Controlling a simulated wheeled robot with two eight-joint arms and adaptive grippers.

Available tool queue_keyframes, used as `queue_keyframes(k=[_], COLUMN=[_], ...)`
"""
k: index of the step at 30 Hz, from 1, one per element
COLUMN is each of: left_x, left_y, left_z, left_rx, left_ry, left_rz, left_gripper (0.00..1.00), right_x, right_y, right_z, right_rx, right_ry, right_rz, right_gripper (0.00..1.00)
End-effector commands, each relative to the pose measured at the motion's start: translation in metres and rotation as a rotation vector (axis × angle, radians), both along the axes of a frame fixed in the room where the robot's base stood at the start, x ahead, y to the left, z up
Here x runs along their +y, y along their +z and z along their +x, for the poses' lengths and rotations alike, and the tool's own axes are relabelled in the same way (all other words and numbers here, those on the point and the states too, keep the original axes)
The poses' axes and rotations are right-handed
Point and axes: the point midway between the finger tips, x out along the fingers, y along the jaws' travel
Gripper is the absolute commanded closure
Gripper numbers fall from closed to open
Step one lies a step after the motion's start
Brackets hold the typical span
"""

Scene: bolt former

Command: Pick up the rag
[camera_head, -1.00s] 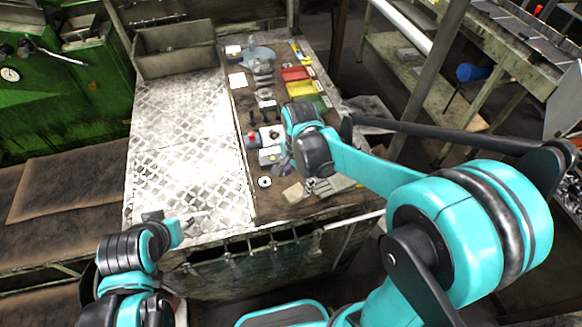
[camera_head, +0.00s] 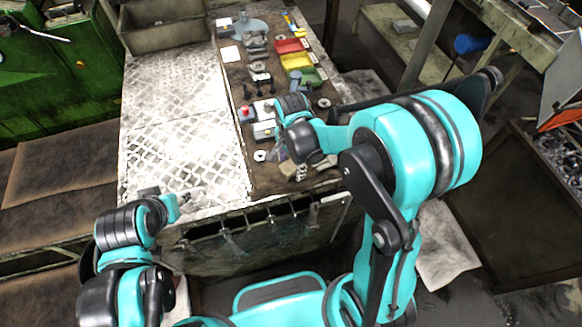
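I cannot tell for certain which cloth is the rag. A grey crumpled cloth (camera_head: 366,84) lies by the right edge of the workbench, partly behind my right arm. A pale cloth-like sheet (camera_head: 446,250) lies low down at the right, partly hidden by my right arm. A small beige piece (camera_head: 288,169) lies on the bench near my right gripper. My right gripper (camera_head: 281,153) is over the front of the bench's dark mat, mostly hidden by its wrist; its fingers are unclear. My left gripper (camera_head: 192,199) is low over the metal plate's front edge, its fingers too small to judge.
The bench's dark mat (camera_head: 236,98) holds red, yellow and green bins (camera_head: 302,62), a small box with a red button (camera_head: 246,113) and loose metal parts. The patterned metal plate (camera_head: 170,110) at left is bare. A grey metal tray (camera_head: 165,28) stands at the back.

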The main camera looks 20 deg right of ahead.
Motion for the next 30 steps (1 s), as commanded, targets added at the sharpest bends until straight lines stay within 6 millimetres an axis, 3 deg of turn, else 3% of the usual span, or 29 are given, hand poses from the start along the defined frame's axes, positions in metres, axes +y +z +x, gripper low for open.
queue_keyframes(k=[1,4,17,25,30], left_x=[0.000,0.000,0.000,0.000,0.000], left_y=[0.000,0.000,0.001,0.014,0.021], left_z=[0.000,0.000,0.000,0.000,0.000], left_rx=[0.000,0.000,0.000,0.000,0.000], left_ry=[0.000,0.000,0.000,0.000,0.000], left_rz=[0.000,0.000,0.000,0.000,0.000], left_gripper=[0.60,0.60,0.60,0.60,0.60], right_x=[0.000,0.000,0.000,0.000,-0.030], right_y=[0.000,0.000,0.004,0.043,0.066], right_z=[0.000,0.000,0.000,0.000,-0.025], right_rx=[0.000,0.000,0.000,0.000,0.000], right_ry=[0.000,0.000,0.000,0.000,-0.005], right_rz=[0.000,0.000,0.000,0.000,0.000], right_gripper=[0.54,0.77,0.78,0.78,0.78])
